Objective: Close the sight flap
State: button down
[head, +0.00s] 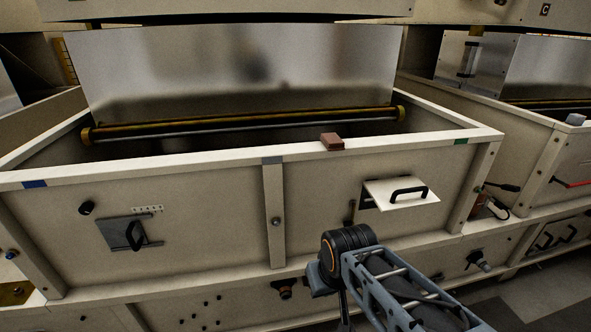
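The pale flap (402,193) is on the right half of the front panel of the near hopper. It stands open, sticking out from the panel, with a black bar handle (408,191) on its upper face. A dark gap of the opening shows at its left edge. The rest of the opening is hidden behind the flap. My arm is in the lower middle, its dark joint below and left of the flap and apart from it. My gripper's fingers are not visible.
A grey plate with a black handle (134,234) lies on the panel's left half. A brown block (332,142) sits on the hopper's front rim (215,165). A dark knob (480,189) projects right of the flap. Fittings (479,260) stick out below.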

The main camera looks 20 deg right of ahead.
aim_at(406, 191)
jog(key=k, duration=0.5)
jog(key=z, duration=1.35)
jog(key=i, duration=1)
jog(key=u, duration=0.05)
